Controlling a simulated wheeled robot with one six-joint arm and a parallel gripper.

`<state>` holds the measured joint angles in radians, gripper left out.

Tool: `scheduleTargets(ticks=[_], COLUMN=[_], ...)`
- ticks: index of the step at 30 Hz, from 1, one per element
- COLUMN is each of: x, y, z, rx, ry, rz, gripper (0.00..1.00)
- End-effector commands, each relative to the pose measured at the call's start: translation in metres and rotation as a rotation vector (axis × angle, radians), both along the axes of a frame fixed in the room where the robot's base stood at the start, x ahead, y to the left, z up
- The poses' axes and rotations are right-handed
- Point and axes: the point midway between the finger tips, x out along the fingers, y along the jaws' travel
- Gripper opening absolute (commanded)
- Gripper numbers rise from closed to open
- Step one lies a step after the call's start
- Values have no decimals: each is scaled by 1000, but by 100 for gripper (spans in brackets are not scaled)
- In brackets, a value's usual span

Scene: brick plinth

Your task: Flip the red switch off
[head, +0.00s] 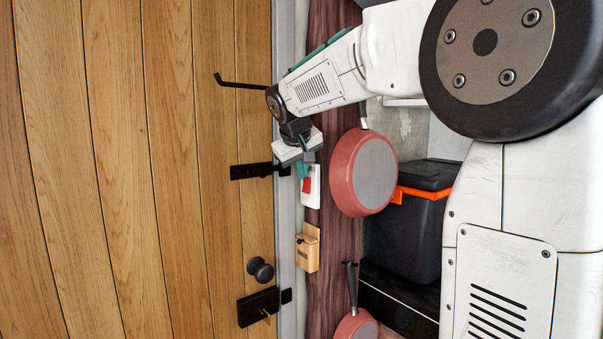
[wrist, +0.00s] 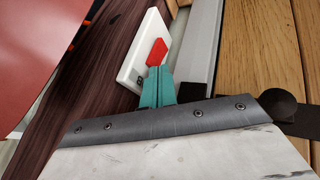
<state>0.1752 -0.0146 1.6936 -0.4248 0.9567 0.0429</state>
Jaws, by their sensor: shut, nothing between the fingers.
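The red switch (head: 306,185) sits on a white wall plate (head: 315,192) fixed to a dark reddish wood strip beside the door frame. In the wrist view the red switch (wrist: 157,51) stands out from its white plate (wrist: 139,62), tilted in the picture. My gripper (head: 302,170) has teal fingers that are shut and empty. In the wrist view the gripper tips (wrist: 159,68) are right at the lower end of the red switch and overlap it in the picture. I cannot tell whether they touch it.
A wooden plank door (head: 120,170) with black latches and a round knob (head: 260,270) fills the left. A red pan (head: 345,180) hangs right of the switch. A small wooden box (head: 306,255) is below it. A black case (head: 410,230) stands farther right.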

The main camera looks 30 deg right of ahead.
Motion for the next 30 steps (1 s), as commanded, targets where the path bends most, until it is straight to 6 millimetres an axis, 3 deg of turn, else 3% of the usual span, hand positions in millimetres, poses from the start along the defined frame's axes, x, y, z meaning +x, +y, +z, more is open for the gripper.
scheduleTargets(ticks=[8,15,24,30], x=[0,-5,-33,-43], y=[3,31,47,53], z=[1,5,67,88], rx=[0,0,-1,-1], ry=[0,0,-3,-2], rz=[0,-11,-14,-14], gripper=[0,0,0,0])
